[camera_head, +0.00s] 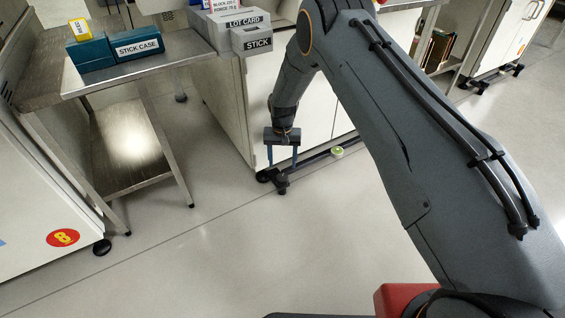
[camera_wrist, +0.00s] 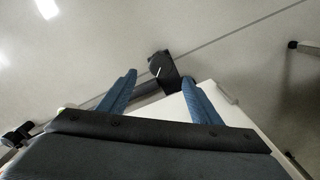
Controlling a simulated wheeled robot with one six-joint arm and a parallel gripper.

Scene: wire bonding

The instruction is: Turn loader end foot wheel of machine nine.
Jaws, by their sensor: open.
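A white machine cabinet (camera_head: 300,120) stands at the middle of the head view; no number shows on it. At its near bottom corner is a black foot wheel (camera_head: 282,185) low over the floor. The wrist view shows a black foot part (camera_wrist: 164,67) beyond the fingertips, near the white cabinet's corner. My gripper (camera_head: 282,166) points down just above the wheel, its two blue fingers apart and empty. In the wrist view my gripper (camera_wrist: 160,78) is open, with the foot roughly in line with the gap. I cannot tell whether a finger touches it.
A steel table (camera_head: 160,55) holds teal stick cases (camera_head: 110,48) and a yellow box (camera_head: 79,30). Grey bins (camera_head: 240,33) sit beside it. The machine marked 8 (camera_head: 62,238) stands at left. Floor in front is clear.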

